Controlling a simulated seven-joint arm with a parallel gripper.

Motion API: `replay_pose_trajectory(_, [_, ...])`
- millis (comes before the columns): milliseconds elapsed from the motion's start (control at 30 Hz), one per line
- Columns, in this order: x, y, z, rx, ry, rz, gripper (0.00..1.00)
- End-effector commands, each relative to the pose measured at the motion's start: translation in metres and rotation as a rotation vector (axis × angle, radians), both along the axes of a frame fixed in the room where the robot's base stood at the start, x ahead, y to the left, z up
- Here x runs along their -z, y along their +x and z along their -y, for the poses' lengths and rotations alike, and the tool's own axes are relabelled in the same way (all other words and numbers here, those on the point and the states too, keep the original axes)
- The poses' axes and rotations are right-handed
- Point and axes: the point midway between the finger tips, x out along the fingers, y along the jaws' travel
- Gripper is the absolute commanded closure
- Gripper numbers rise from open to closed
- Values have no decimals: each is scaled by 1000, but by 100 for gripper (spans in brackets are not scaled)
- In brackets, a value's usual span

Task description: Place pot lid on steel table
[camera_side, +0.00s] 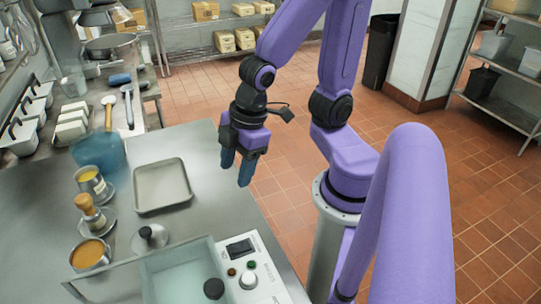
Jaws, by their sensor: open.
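A round steel lid with a black knob (149,238) is beside the far edge of a rectangular kettle (172,250). The kettle's rim hides part of it. It appears to rest on the steel table (221,202). A second dark knob (213,288) shows over the kettle at the bottom of the picture; I cannot tell what it is attached to. My gripper (237,168) points down with its blue fingers apart and nothing between them. It is raised near the table's right edge, apart from the lid and to its upper right.
An empty grey tray (163,209) lies mid-table. Steel containers with yellow (90,182) and orange (89,254) contents and a wooden-handled tool (93,212) stand at the left. A blue translucent pan (100,152) is behind them. A control panel (244,262) borders the kettle. Bare table lies right of the tray.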

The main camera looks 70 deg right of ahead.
Motion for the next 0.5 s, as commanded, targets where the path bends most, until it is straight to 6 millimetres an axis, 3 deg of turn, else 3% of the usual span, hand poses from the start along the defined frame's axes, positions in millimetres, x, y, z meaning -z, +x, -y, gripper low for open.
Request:
replay_pose_trajectory(100, [-12, -33, 11, -10, -55, -88, 46])
replay_pose_trajectory(200, [-18, -51, 19, -19, -94, -143, 46])
replay_pose_trajectory(500, [-22, -64, 26, -25, -123, -185, 46])
